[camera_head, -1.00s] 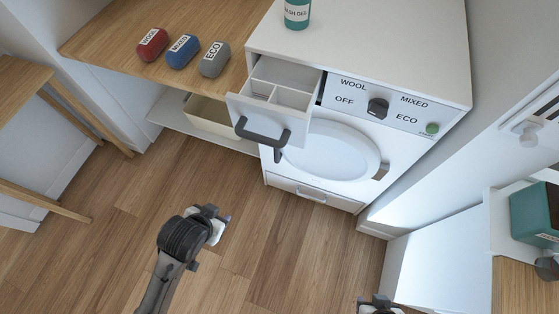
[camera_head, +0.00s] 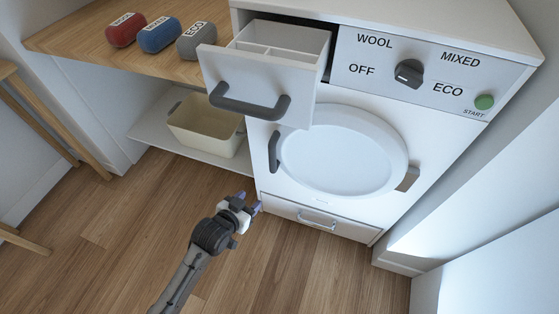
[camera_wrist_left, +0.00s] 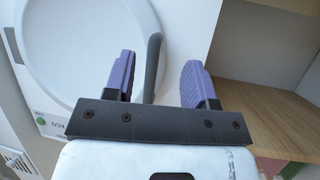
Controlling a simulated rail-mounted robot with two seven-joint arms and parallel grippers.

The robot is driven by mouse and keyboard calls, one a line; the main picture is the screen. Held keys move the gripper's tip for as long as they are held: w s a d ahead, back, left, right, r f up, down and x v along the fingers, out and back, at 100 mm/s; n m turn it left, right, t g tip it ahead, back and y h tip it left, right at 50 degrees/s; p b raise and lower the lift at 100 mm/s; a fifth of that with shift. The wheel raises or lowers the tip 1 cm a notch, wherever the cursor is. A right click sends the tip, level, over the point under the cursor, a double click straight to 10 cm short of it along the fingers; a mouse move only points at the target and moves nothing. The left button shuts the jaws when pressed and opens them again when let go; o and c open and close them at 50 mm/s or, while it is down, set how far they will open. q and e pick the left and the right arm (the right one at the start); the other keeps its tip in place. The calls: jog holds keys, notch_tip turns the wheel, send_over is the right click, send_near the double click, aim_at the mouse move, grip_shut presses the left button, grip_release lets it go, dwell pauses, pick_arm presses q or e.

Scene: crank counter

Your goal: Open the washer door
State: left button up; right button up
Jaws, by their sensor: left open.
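The washer (camera_head: 420,130) stands front on with its round white door (camera_head: 340,155) shut. The door's dark vertical handle (camera_head: 274,152) is at its left edge, and a metal hinge (camera_head: 408,178) is at its right. My left gripper (camera_head: 249,202) is open and empty, in front of the washer and below the handle. In the left wrist view, the door (camera_wrist_left: 85,50) fills the left side. The dark handle (camera_wrist_left: 153,65) appears between the two purple fingers of my gripper (camera_wrist_left: 160,82), with no clear contact. My right gripper is out of view.
The detergent drawer (camera_head: 255,80) is pulled out above the door's left part. A beige bin (camera_head: 205,130) sits on the low shelf left of the washer. Red, blue and grey labelled pieces lie on the wooden counter (camera_head: 85,45). The floor in front is clear.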

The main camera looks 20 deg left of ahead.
aim_at(270, 161)
pick_arm(q)
notch_tip(270, 161, up, 6)
jog(key=w+f+t+h, duration=0.1)
jog(key=w+t, duration=0.1)
jog(key=t, duration=0.3)
jog(key=w+d+b, duration=0.1)
jog(key=w, duration=0.3)
jog(key=w+d+b, duration=0.1)
jog(key=w, duration=0.2)
jog(key=w+d+b, duration=0.1)
jog(key=w+b, duration=0.1)
jog(key=w, duration=0.2)
jog(key=shift+w+r, duration=0.2)
jog(key=shift+w, duration=0.1)
jog(key=shift+w+d+r+b, duration=0.15)
jog(key=shift+w+b, duration=0.15)
jog(key=shift+w, duration=0.5)
jog(key=c, duration=0.6)
grip_shut()
